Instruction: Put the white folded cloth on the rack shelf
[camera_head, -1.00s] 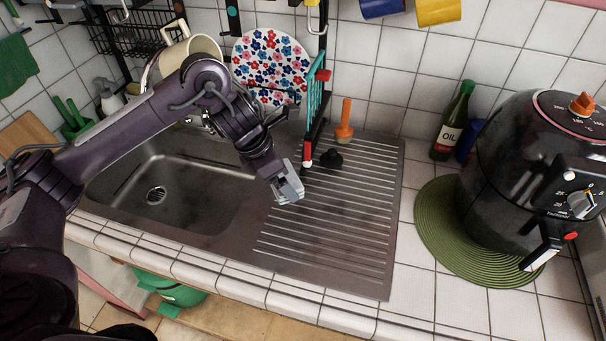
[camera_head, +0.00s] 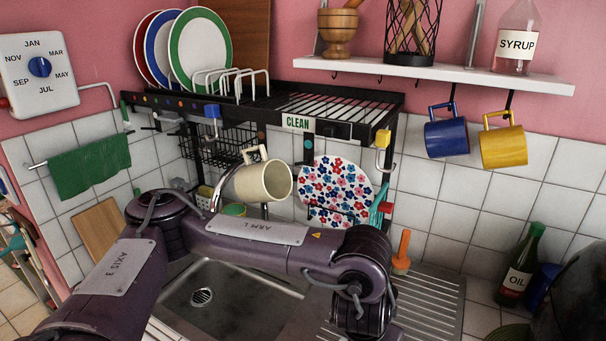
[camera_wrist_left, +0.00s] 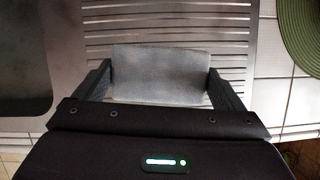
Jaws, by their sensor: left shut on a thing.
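The white folded cloth (camera_wrist_left: 160,72) shows in the left wrist view as a pale grey-white folded block. My left gripper (camera_wrist_left: 160,90) is shut on it, with a dark finger at each side, above the sink's ribbed drainboard (camera_wrist_left: 168,14). In the head view my left arm crosses the bottom, and the gripper and cloth are out of sight below its wrist. The black rack (camera_head: 354,130) with a CLEAN label stands over the sink. Its top shelf (camera_head: 335,100) holds plates in a white holder at left; its right slatted part is bare. My right gripper is not in view.
A cream jug (camera_head: 262,181) and a flowered plate (camera_head: 333,185) are under the rack shelf. A yellow mug (camera_head: 503,146) and a blue mug (camera_head: 446,137) hang at right below a white wall shelf (camera_head: 440,72). An oil bottle (camera_head: 519,268) stands at lower right.

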